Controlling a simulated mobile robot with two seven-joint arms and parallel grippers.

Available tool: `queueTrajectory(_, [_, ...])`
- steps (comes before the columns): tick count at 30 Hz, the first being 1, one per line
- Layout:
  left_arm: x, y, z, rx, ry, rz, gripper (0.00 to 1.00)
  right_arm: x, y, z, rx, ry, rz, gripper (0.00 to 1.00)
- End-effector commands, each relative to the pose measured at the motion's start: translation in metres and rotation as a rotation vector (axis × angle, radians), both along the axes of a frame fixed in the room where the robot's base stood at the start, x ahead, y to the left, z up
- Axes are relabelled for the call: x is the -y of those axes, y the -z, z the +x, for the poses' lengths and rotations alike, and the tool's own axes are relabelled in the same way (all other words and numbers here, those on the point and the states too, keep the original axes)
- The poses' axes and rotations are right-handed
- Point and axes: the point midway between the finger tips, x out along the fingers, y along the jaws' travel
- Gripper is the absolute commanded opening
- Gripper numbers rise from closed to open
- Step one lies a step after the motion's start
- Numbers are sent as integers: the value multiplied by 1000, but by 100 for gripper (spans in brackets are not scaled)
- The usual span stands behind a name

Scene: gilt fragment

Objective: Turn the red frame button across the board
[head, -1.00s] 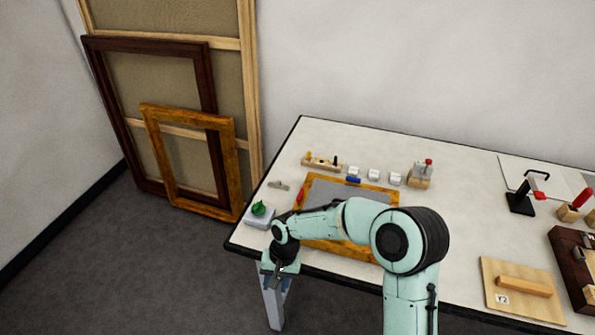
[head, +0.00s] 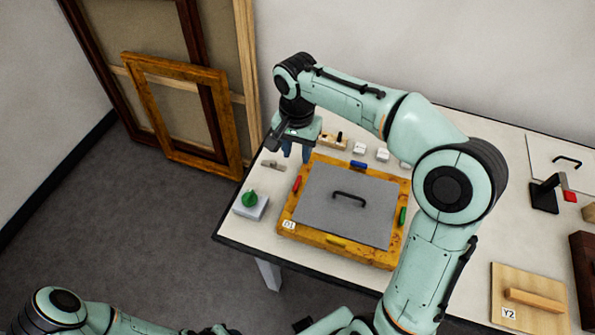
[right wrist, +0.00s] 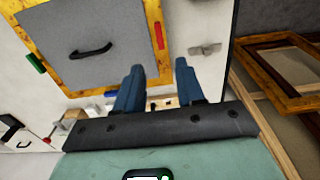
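The red frame button (head: 297,184) sits on the left rail of the gilt frame (head: 312,236) and lies along that rail. It also shows in the right wrist view (right wrist: 159,36). A grey board (head: 318,212) with a black handle fills the frame. My right gripper (head: 296,155) points down near the frame's far left corner, beyond the red button and apart from it. Its two blue fingers stand apart with nothing between them, as the right wrist view (right wrist: 158,78) shows. My left arm crosses the bottom left of the head view; its gripper is out of the picture.
Blue (head: 359,165), green (head: 402,216) and yellow (head: 336,239) buttons sit on the other rails. A green knob (head: 249,199) on a pale block stands left of the frame. A metal piece (head: 272,165) and small white blocks (head: 382,155) lie near the far side.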

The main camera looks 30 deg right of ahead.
Motion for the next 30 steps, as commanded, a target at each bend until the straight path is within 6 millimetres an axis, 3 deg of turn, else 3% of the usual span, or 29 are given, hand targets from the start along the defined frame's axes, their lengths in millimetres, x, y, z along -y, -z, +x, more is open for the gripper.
queueTrajectory(9, [0,13,-10,-12,0,0,43,0,69,-2,-6,0,1,38])
queueTrajectory(15, [0,16,-12,-14,1,-1,43,0,102,-1,-3,-1,1,38])
queueTrajectory(21, [0,17,-13,-14,1,-1,43,0,118,0,-1,-1,0,38])
queueTrajectory(30, [0,17,-13,-14,1,-1,43,0,121,0,0,-1,0,38])
